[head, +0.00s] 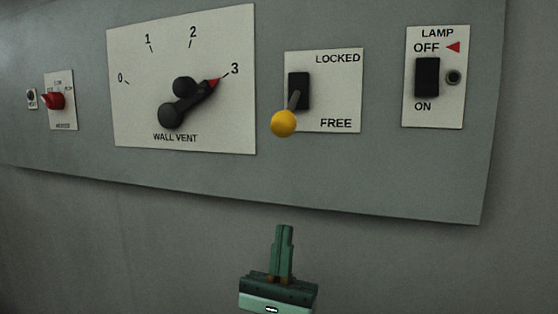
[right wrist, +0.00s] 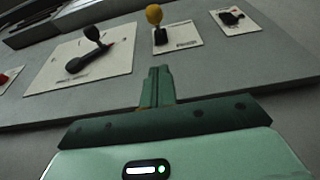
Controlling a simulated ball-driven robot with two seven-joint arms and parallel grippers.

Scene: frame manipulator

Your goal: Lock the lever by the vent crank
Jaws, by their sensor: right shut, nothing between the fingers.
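The lever with a yellow ball knob (head: 284,123) sits on the LOCKED/FREE plate (head: 340,92), just right of the wall vent plate. Its knob points down, toward FREE. The black vent crank (head: 188,102) has its red tip at 3. In the right wrist view the yellow knob (right wrist: 154,14) and the crank (right wrist: 92,50) show beyond the fingertips. My right gripper (head: 284,228) is shut and empty, below the panel's lower edge in the head view and apart from the lever. It also shows in the right wrist view (right wrist: 158,70). My left gripper is not in view.
A lamp switch (head: 427,77) with a red arrow at OFF is on the right of the panel. A red knob (head: 54,101) on a small plate is at the far left. The grey panel (head: 220,180) is bare below the plates.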

